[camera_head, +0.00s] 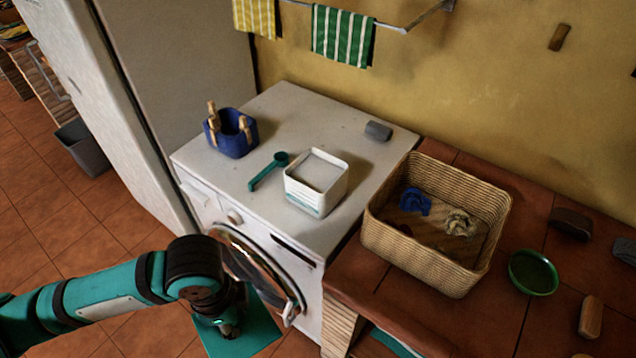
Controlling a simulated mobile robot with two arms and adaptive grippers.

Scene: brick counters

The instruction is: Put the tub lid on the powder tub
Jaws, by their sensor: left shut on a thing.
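The powder tub (304,196) is a white square tub with a teal band near its base. It stands open on top of the white washing machine, with pale powder showing inside. My left gripper (229,328) is low in front of the washing machine, pointing down. It is shut on a flat teal square panel (256,334), which looks like the tub lid. The lid is below the level of the machine top and apart from the tub. The fingertips are dark and partly hidden by the wrist. My right gripper is out of view.
A teal scoop (266,173) lies left of the tub on the washing machine (300,108). A blue peg basket (238,147) and a grey block (378,131) are also there. A wicker basket (417,262) and green bowl (533,273) stand on the tiled counter. The machine's round door seems ajar.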

